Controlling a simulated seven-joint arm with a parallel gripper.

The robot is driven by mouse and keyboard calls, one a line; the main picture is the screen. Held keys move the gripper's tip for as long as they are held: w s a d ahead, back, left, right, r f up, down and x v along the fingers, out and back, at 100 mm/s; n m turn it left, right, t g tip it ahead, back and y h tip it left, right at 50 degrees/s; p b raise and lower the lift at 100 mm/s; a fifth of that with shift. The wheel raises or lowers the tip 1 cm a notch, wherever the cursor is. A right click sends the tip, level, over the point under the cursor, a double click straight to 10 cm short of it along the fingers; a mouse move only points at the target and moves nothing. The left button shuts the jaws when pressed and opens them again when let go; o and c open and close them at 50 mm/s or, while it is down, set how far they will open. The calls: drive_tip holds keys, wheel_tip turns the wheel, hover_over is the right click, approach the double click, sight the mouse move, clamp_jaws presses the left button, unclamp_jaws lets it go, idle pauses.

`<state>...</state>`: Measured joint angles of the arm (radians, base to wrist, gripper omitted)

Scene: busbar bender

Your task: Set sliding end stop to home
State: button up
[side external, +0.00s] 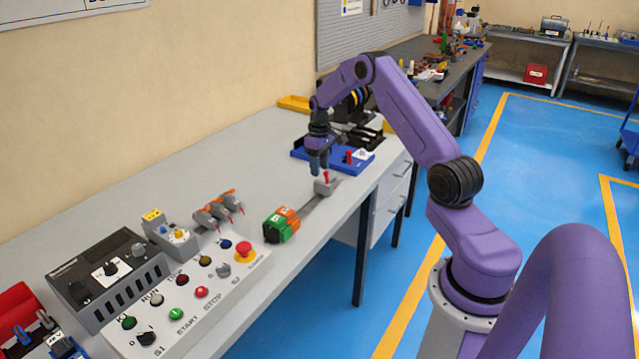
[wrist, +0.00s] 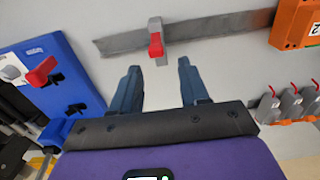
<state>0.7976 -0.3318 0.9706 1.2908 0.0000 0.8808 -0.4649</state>
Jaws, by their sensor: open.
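The sliding end stop (side external: 323,187) is a small grey block with a red lever, sitting on a flat grey rail (side external: 313,207) on the bench. In the wrist view the end stop (wrist: 155,30) sits across the rail (wrist: 210,34), its red lever pointing toward my gripper. My gripper (side external: 319,166) is open, pointing down just above and beside the end stop. In the wrist view the gap between my fingertips (wrist: 158,66) is empty and lines up with the red lever, which lies just beyond the tips. No contact is visible. Any home mark is too small to make out.
A blue base (side external: 356,165) with a red lever and white knob stands just behind the end stop. Orange and green blocks (side external: 282,225) sit at the rail's near end. Grey red-levered clamps (side external: 217,210) and a control panel (side external: 185,295) stand nearer. Bare bench lies left of the rail.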

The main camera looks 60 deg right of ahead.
sight(320, 182)
wheel_tip(320, 182, down, 7)
drive_tip(key=shift+r, duration=0.1)
idle(0.3)
